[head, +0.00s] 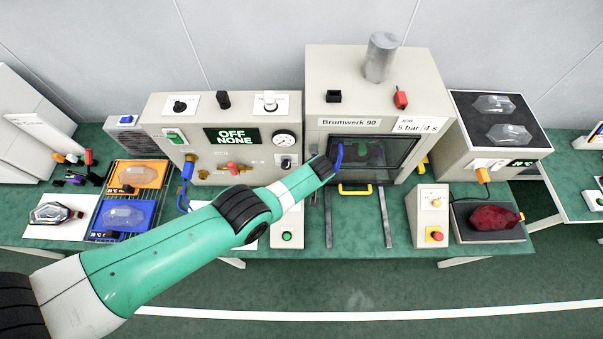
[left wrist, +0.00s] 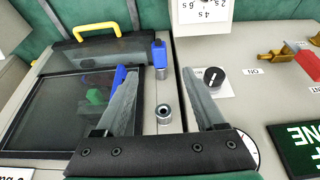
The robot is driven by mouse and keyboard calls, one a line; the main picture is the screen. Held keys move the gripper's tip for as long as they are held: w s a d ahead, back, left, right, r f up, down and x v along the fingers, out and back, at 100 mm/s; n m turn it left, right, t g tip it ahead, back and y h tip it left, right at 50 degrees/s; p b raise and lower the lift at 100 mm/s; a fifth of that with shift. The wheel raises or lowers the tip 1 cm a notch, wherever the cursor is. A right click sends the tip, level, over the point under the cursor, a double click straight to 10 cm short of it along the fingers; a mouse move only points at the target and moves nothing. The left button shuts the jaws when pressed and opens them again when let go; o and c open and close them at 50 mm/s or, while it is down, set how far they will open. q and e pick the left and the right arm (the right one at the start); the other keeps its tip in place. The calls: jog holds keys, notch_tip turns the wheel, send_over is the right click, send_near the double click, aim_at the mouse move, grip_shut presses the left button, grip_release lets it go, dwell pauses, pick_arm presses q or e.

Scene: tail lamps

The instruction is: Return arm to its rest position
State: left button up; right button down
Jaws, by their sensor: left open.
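My left arm reaches in from the left in the head view, its wrist (head: 322,166) in front of the left side of the grey Brumwerk 90 machine (head: 320,85). The arm hides its own fingertips there. In the left wrist view my left gripper (left wrist: 167,80) is open, with nothing between its fingers. A round metal port (left wrist: 164,113) shows between the fingers, and a blue fitting (left wrist: 159,54) stands just beyond. The left finger partly covers another blue piece beside the dark window (left wrist: 60,110). My right gripper is in neither view.
The machine's yellow handle (head: 355,190) sits below its window. A control panel (head: 230,110) reading OFF NONE with valves and a gauge stands to the left. Orange and blue trays (head: 135,172) with clear lamp covers lie further left. A red lamp (head: 494,217) lies at right.

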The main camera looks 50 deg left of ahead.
pick_arm(q)
jog(key=shift+d, duration=0.1)
dwell(0.5)
jog(key=w+d+r+t, duration=0.2)
jog(key=w+r+t, duration=0.1)
jog(key=w+r, duration=0.5)
jog(key=w+d+r+t, duration=0.25)
jog(key=w+r, duration=0.25)
jog(key=r, duration=0.5)
notch_tip(320, 180, up, 22)
jog(key=w+d+m+t+h, duration=0.1)
jog(key=w+d+t, duration=0.1)
jog(key=t, duration=0.5)
jog(key=s+d+r+m+t+h, duration=0.1)
jog(key=s+r+t, duration=0.3)
jog(key=r, duration=0.6)
jog(key=s+d+r+m+t+h, duration=0.1)
jog(key=s+r+m+t, duration=0.1)
jog(key=s+r, duration=0.6)
jog(key=s+d+r+m+t+h, duration=0.1)
jog(key=s+r+m+t, duration=0.4)
jog(key=s+r, duration=0.9)
jog(key=shift+s+d+m+t+h, duration=0.4)
jog(key=shift+m+h, duration=0.2)
jog(key=shift+h, duration=0.1)
